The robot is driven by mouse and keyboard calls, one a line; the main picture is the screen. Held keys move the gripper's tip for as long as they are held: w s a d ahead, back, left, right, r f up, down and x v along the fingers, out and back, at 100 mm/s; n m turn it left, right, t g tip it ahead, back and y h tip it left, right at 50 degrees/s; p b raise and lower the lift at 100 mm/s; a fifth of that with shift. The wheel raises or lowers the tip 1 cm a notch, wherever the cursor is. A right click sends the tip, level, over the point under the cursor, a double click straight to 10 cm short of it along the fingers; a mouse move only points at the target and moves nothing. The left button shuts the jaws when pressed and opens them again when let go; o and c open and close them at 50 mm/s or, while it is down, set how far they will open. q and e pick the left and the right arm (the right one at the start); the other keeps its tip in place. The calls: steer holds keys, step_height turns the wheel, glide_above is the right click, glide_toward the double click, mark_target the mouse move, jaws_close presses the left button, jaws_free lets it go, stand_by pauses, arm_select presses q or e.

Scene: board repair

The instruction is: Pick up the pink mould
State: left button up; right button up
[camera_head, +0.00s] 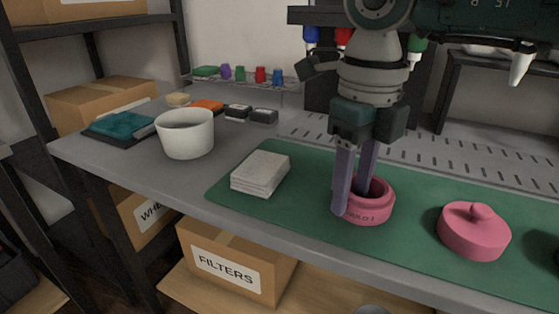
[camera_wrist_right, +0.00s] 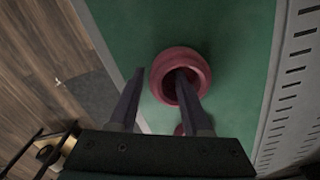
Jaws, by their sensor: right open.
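The pink mould (camera_head: 377,208) is a round, hollow ring with lettering on its front, upright on the green mat (camera_head: 290,225). It also shows in the right wrist view (camera_wrist_right: 160,88). My right gripper (camera_head: 350,200) points down at it and is open. One finger is outside the wall on the left, and the other reaches into or over the opening, so the near-left wall lies between them. Whether either finger touches the wall I cannot tell. A pink lid with a knob (camera_head: 474,235) lies on the mat to the right. My left gripper is not in view.
A stack of white sheets (camera_head: 260,173) lies left of the mould. A white bowl (camera_head: 186,134) stands farther left on the grey bench. Behind are small black and orange items and a rack of coloured bottles (camera_head: 240,76). The mat between stack and mould is clear.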

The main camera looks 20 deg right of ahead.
steer(key=shift+c, duration=0.2)
jaws_close()
stand_by(1.1)
